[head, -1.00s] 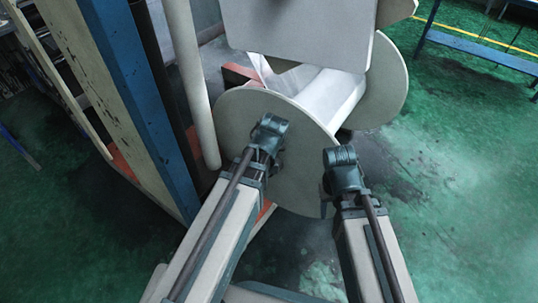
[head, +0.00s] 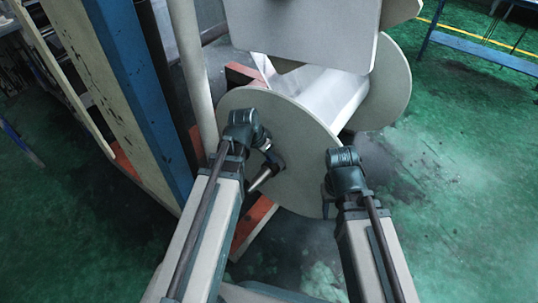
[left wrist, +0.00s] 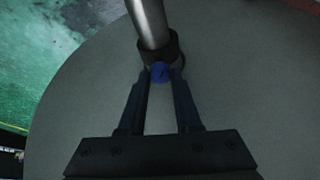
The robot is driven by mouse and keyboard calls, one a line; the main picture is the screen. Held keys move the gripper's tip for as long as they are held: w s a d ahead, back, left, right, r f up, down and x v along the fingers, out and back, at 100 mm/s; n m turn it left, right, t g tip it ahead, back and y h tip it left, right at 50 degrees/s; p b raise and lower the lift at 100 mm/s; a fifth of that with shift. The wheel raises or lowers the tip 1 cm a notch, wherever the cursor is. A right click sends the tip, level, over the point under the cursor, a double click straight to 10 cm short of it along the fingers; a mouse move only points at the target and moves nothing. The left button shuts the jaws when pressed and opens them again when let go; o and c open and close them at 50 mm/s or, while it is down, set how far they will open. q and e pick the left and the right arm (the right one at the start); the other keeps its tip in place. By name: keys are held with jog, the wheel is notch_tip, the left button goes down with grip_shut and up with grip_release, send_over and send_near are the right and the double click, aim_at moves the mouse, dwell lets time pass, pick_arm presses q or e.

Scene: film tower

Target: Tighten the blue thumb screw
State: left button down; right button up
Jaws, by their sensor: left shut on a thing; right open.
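The blue thumb screw (left wrist: 160,72) shows in the left wrist view on a dark collar (left wrist: 157,51) around a metal shaft (left wrist: 148,20). The fingers of my left gripper (left wrist: 160,82) are shut on the screw, one on each side. In the head view the shaft (head: 263,178) and collar (head: 272,160) stand out from the near face of a large grey disc, and my left gripper (head: 264,146) reaches them from the left. The screw is hard to make out there. My right gripper (head: 326,203) is open and empty in front of the disc's right edge, its fingers mostly hidden.
The grey disc (head: 300,140) is the near end of a roll of pale film (head: 335,92); a second disc (head: 392,85) is behind. A grey panel (head: 310,35) hangs above. A blue and cream frame (head: 135,90) and a pole (head: 190,70) stand left.

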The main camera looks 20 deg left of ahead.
pick_arm(q)
jog(key=m, duration=0.2)
jog(key=m+g+h, duration=0.1)
jog(key=m, duration=0.3)
jog(key=shift+w+a+g+h, duration=0.25)
jog(key=shift+w+g+h, duration=0.05)
jog(key=shift+g+h, duration=0.1)
jog(key=m, duration=0.2)
jog(key=m+g, duration=0.1)
jog(key=m, duration=0.1)
jog(key=shift+w+m+g+h, duration=0.15)
jog(key=shift+m+g+h, duration=0.15)
jog(key=shift+m+g, duration=0.5)
jog(key=shift+m, duration=0.7)
jog(key=c, duration=0.9)
grip_release()
jog(key=shift+o, duration=0.2)
